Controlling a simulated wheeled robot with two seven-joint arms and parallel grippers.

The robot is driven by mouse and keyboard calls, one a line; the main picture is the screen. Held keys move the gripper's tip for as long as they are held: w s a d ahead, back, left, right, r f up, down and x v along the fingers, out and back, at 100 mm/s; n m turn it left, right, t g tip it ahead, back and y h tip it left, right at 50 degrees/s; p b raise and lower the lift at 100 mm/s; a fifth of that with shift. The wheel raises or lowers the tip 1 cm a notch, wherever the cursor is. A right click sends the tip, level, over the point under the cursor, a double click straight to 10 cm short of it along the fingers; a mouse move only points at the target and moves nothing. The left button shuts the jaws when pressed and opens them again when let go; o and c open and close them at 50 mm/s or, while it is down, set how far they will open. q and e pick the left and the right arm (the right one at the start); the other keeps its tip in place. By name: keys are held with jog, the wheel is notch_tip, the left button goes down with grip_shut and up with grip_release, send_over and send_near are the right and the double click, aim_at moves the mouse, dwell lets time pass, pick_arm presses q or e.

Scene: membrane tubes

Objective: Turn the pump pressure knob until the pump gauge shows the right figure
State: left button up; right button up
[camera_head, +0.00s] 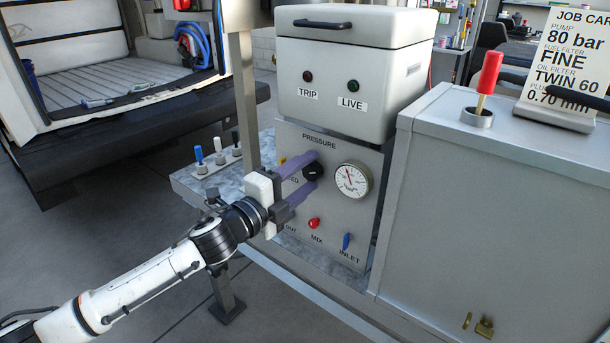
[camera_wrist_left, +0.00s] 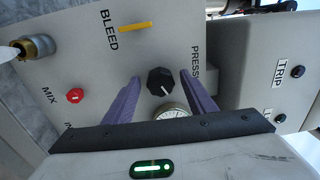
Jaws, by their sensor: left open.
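The black pressure knob (camera_head: 313,171) sits on the grey pump panel (camera_head: 345,237) under the word PRESSURE. The round white gauge (camera_head: 352,180) is just right of it; its needle shows but its figure is too small to read. My left gripper (camera_head: 314,169) is open, its purple fingers on either side of the knob. In the left wrist view the knob (camera_wrist_left: 161,81) lies between the two fingers (camera_wrist_left: 160,92), with gaps visible beside it. The gauge (camera_wrist_left: 172,110) is partly hidden there by the gripper body. The job card (camera_head: 567,60) reads PUMP 80 bar. My right gripper does not show.
A yellow BLEED lever (camera_wrist_left: 136,26), red MIX knob (camera_head: 314,223) and blue INLET lever (camera_head: 346,241) are close by on the panel. A grey box with TRIP and LIVE lamps (camera_head: 352,86) stands above. A grey cabinet (camera_head: 490,190) with a red-handled lever (camera_head: 488,80) bounds the right.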

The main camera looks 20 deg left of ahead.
pick_arm(q)
jog(key=shift+s+a, duration=0.1)
jog(key=b+v, duration=0.2)
jog(key=v, duration=0.8)
jog(key=s+d+f+n+g+y, duration=0.15)
jog(key=s+f+n, duration=0.3)
jog(key=f, duration=0.55)
jog(key=s+f+n+g+y, duration=0.1)
jog(key=s+f+n+g, duration=0.15)
jog(key=f+n, duration=0.55)
jog(key=s+d+f+n+g+y, duration=0.1)
jog(key=s+f+n, duration=0.3)
jog(key=s+f, duration=0.5)
jog(key=s+d+f+n+g, duration=0.3)
jog(key=s+f, duration=0.7)
jog(key=f, duration=0.1)
jog(key=shift+s+f+n+g+y, duration=0.3)
jog(key=shift+n+g+y, duration=0.05)
jog(key=shift+g, duration=0.05)
jog(key=shift+d, duration=0.1)
dwell(0.9)
